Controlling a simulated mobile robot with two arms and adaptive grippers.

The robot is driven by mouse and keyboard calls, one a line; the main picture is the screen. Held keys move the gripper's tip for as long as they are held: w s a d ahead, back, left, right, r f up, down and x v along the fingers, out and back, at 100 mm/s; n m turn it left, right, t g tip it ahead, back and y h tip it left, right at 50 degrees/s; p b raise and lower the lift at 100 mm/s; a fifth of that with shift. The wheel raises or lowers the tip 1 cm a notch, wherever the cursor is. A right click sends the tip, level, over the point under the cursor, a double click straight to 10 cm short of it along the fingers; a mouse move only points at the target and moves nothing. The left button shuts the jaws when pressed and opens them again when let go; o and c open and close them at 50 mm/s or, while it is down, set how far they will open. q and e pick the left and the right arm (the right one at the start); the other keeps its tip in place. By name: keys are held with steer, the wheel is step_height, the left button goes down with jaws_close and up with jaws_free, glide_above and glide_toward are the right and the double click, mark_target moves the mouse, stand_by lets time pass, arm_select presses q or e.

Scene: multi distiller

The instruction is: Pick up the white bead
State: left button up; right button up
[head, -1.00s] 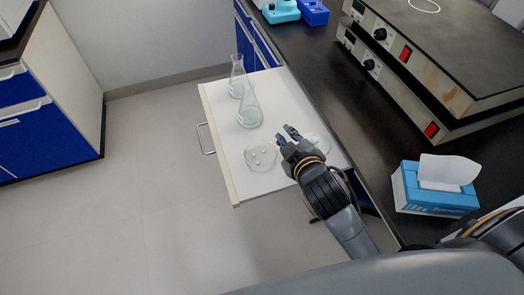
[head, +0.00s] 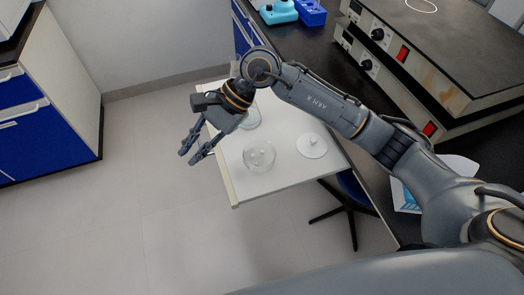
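Small white beads (head: 256,158) sit in a clear round glass dish (head: 259,168) on the white pulled-out drawer surface (head: 285,180). They are tiny, and I cannot tell one from another well. My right gripper (head: 190,157) is to the left of the dish, in the picture just past the drawer's left edge. It points down and left, its two fingers are apart, and nothing shows between them. My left gripper is not in view.
A white round lid with a knob (head: 312,146) lies right of the dish. A glass flask (head: 250,119) behind it is mostly hidden by my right arm. The dark bench (head: 345,90) holds stacked hotplates (head: 440,60) and a partly hidden tissue box (head: 404,197). The floor at left is clear.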

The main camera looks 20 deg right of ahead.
steer(key=w+d+f+n+t+h, duration=0.15)
steer(key=w+d+h, duration=0.35)
steer(key=d, duration=0.5)
steer(key=h, duration=0.4)
glide_above(262, 151)
steer(key=shift+n, duration=0.25)
steer(key=f, duration=0.3)
steer(key=f+p, duration=0.1)
steer(key=f, duration=0.2)
steer(key=shift+s+f, duration=0.2)
steer(key=shift+f, duration=0.2)
steer(key=shift+w+f+p, duration=0.15)
steer(key=shift+f+p, duration=0.25)
steer(key=shift+f, duration=1.2)
steer(key=shift+w+f+p, duration=0.1)
steer(key=shift+f+p, duration=0.25)
steer(key=shift+f, duration=1.2)
steer(key=c, duration=0.3)
